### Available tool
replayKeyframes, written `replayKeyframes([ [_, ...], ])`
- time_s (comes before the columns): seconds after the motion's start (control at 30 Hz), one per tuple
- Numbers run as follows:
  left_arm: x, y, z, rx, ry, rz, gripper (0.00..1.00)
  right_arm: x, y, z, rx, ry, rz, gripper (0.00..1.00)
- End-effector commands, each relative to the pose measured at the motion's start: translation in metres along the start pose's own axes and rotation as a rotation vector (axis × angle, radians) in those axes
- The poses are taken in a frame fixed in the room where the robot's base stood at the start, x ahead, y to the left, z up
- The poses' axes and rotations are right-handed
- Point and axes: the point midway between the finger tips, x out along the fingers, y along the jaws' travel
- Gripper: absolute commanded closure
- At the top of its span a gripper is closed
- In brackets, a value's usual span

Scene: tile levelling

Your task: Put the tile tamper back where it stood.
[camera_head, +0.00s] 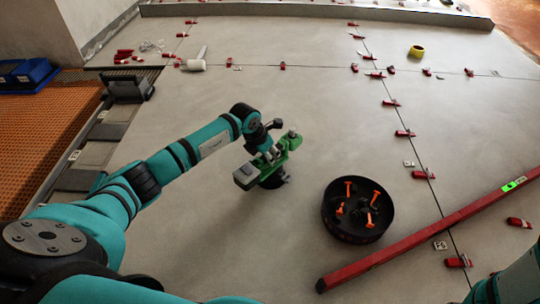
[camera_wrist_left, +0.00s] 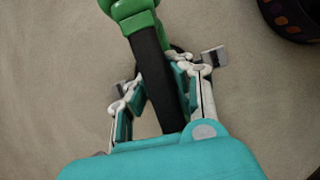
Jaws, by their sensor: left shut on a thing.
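The tile tamper (camera_head: 284,150) is a green tool with a grey block at one end and a dark round pad underneath. It is over the pale tiled floor, left of the black round tub; I cannot tell whether the pad touches the floor. My left gripper (camera_head: 270,146) is shut on it from above. In the left wrist view the fingers (camera_wrist_left: 172,80) sit on both sides of the tamper's black handle (camera_wrist_left: 152,70), with its green body at the top. The tamper's lower part is hidden there. My right gripper is out of view; only part of my right arm shows at bottom right.
The black tub (camera_head: 335,222) holds several orange-handled tools. A long red level (camera_head: 430,228) lies diagonally at right. Red clips and wedges line the tile joints. A white-headed mallet (camera_head: 194,65), yellow tape roll (camera_head: 416,51) and blue bin (camera_head: 28,74) are farther back.

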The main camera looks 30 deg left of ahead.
Motion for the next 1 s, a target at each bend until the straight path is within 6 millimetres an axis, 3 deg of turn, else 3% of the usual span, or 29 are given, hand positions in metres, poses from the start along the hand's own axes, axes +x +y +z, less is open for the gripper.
replayKeyframes([
  [0.3,-0.002,0.0,0.003,0.001,-0.007,0.0,1.0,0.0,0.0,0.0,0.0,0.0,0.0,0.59],
  [0.33,-0.002,0.0,0.003,0.0,-0.007,0.0,0.81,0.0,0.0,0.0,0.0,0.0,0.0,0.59],
  [0.53,-0.001,0.0,0.002,0.0,-0.004,0.0,0.55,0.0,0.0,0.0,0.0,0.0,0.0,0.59],
  [0.83,0.0,0.0,-0.002,0.0,0.003,0.0,0.55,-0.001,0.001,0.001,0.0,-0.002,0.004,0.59],
  [1.0,-0.021,0.001,0.0,0.002,-0.001,0.001,0.55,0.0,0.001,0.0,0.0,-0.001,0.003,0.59],
])
